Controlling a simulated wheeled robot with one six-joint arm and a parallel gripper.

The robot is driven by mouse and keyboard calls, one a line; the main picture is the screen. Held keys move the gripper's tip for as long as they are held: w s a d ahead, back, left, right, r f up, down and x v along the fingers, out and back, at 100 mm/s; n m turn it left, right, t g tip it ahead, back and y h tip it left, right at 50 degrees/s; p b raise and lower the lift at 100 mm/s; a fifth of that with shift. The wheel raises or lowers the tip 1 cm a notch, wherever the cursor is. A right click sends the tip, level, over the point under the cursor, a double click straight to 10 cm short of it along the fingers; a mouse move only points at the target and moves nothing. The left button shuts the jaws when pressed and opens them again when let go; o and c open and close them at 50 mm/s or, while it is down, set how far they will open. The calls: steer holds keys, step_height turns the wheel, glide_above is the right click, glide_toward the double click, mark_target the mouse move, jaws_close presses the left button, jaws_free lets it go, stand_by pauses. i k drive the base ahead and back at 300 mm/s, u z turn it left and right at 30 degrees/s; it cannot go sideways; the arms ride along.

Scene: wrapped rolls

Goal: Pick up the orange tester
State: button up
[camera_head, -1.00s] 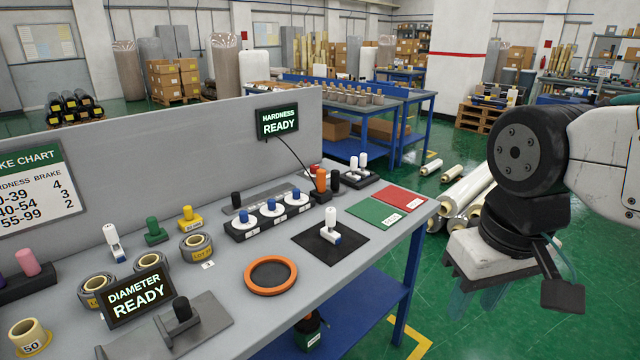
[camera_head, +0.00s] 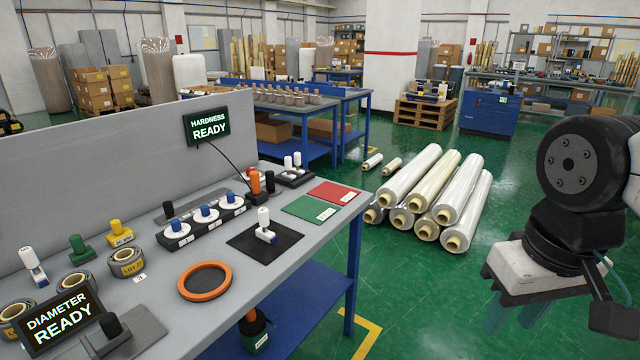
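The orange tester (camera_head: 255,182) stands upright near the back of the grey workbench (camera_head: 310,250), below the HARDNESS READY display (camera_head: 207,125). A dark cable runs from the display down to it. A black-topped item stands close at its right and a red one close behind it. My gripper (camera_head: 520,312) hangs at the right of the view, over the green floor and well away from the bench. Its teal fingers point down and stand apart, with nothing visible between them. The lower finger tips are partly blurred.
A black pad with a white-handled tool (camera_head: 264,226), an orange ring (camera_head: 204,281) and green (camera_head: 309,208) and red (camera_head: 335,193) mats lie on the bench. Wrapped rolls (camera_head: 437,195) are stacked on the floor beyond its right end. Floor between bench and gripper is clear.

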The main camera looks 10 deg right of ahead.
mark_target(254, 175)
steer(key=z, duration=1)
steer(key=i, duration=1.5)
steer(key=u, duration=0.8)
steer(key=i, duration=0.75)
steer(key=u, duration=1.35)
steer(key=i, duration=0.5)
steer(key=u, duration=0.45)
